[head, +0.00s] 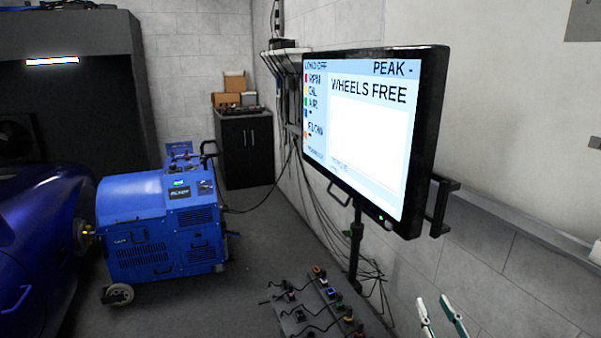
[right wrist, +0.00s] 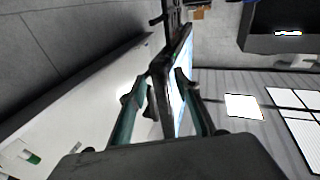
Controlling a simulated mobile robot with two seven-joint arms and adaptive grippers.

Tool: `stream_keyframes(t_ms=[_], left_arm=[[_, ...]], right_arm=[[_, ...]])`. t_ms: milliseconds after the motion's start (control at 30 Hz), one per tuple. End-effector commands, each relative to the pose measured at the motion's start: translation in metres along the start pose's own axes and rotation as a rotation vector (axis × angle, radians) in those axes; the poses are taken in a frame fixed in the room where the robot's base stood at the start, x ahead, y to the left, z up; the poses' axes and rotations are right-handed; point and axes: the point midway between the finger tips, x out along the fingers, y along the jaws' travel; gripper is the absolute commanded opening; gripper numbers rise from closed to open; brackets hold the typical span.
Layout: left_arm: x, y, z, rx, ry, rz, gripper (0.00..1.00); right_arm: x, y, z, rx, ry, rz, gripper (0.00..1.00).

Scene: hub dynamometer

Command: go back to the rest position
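My right gripper (head: 436,308) shows at the bottom right of the head view, with its two fingers pointing up and apart. In the right wrist view its green fingers (right wrist: 160,82) are also spread, and I see nothing held between them. The edge of the big monitor (right wrist: 176,60) shows beyond the fingers. My left gripper is in neither view. The monitor (head: 365,135) faces left in the head view and reads "WHEELS FREE", "PEAK -" and what looks like "LOAD OFF".
A blue wheeled dynamometer unit (head: 160,225) stands beside a blue car (head: 35,235) at left. A rack of coloured connectors (head: 318,305) with cables lies below the monitor. A dark cabinet (head: 245,150) stands at the back. Grey floor (head: 235,290) is clear in the middle.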

Motion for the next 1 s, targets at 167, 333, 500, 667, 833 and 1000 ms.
stream_keyframes(t_ms=[167, 333, 500, 667, 833, 1000], left_arm=[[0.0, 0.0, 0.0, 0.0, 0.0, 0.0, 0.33], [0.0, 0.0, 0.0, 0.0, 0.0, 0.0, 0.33], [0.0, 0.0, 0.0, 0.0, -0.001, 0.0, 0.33], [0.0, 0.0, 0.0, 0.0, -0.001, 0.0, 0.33], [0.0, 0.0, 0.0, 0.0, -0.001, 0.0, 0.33], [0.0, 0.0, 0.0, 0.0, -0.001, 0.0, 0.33]], right_arm=[[-0.075, -0.049, 0.094, -0.047, -0.247, -0.08, 0.32], [-0.157, -0.093, 0.16, -0.087, -0.455, -0.173, 0.32], [-0.225, -0.126, 0.199, -0.111, -0.602, -0.257, 0.32], [-0.256, -0.141, 0.212, -0.12, -0.663, -0.298, 0.32], [-0.261, -0.143, 0.214, -0.123, -0.672, -0.305, 0.32], [-0.26, -0.142, 0.213, -0.122, -0.672, -0.304, 0.32]])
